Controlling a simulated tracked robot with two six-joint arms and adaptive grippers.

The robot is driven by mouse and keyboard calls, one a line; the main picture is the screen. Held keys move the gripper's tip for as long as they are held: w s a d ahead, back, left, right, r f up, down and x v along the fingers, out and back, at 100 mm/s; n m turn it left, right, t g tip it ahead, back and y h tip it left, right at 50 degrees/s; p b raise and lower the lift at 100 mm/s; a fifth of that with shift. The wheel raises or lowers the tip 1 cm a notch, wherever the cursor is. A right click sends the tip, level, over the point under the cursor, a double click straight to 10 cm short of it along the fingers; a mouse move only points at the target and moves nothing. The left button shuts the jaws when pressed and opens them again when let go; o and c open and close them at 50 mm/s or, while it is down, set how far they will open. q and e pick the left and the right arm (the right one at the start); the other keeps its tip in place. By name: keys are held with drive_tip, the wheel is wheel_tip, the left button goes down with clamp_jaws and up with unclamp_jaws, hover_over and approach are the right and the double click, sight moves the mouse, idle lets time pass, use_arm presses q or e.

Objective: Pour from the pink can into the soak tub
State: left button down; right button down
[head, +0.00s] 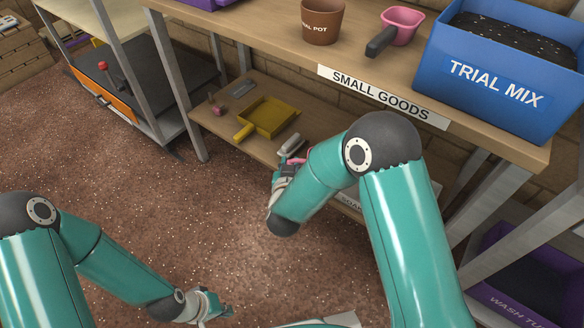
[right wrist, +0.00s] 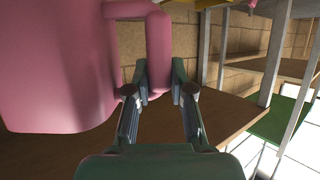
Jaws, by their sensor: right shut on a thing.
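The pink can (right wrist: 60,65) fills the left of the right wrist view, with its looped handle (right wrist: 159,45) beside it. My right gripper (right wrist: 160,82) is shut on this handle, one finger on each side. In the head view my right gripper (head: 284,174) is at the front of the lower shelf, mostly behind my own arm, and only a bit of pink shows beside it. The can's opening and contents are hidden. My left gripper (head: 218,309) is low over the floor, away from the shelves; its fingers are too small to read. I see no tub labelled as the soak tub.
A purple tub (head: 505,262) marked "WASH TU" stands low at the right, its label cut off. The upper shelf (head: 250,30) holds a brown pot (head: 322,22), a pink dipper (head: 402,24) and a blue "TRIAL MIX" bin (head: 497,84). A yellow pan (head: 268,116) lies on the lower shelf.

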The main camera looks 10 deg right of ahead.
drive_tip(key=f+b, duration=0.1)
drive_tip(key=f, duration=0.1)
drive_tip(key=d+f+b, duration=0.1)
drive_tip(key=f, duration=0.1)
drive_tip(key=shift+s+b, duration=0.1)
drive_tip(key=shift+b, duration=0.25)
wheel_tip(320, 180, up, 4)
drive_tip(key=shift+f+m+y+p, duration=0.1)
drive_tip(key=shift+m+y+p, duration=0.2)
drive_tip(key=shift+m+p, duration=0.45)
drive_tip(key=shift+a+r+m, duration=0.1)
drive_tip(key=shift+r+m, duration=0.25)
drive_tip(key=shift+r, duration=0.95)
drive_tip(key=shift+s+d+r+m+t+y, duration=0.1)
drive_tip(key=shift+r+m+t+y, duration=0.1)
drive_tip(key=shift+r, duration=0.35)
drive_tip(key=shift+d+r+m+t+y, duration=0.1)
drive_tip(key=shift+r+m+y, duration=0.1)
drive_tip(key=shift+r, duration=0.3)
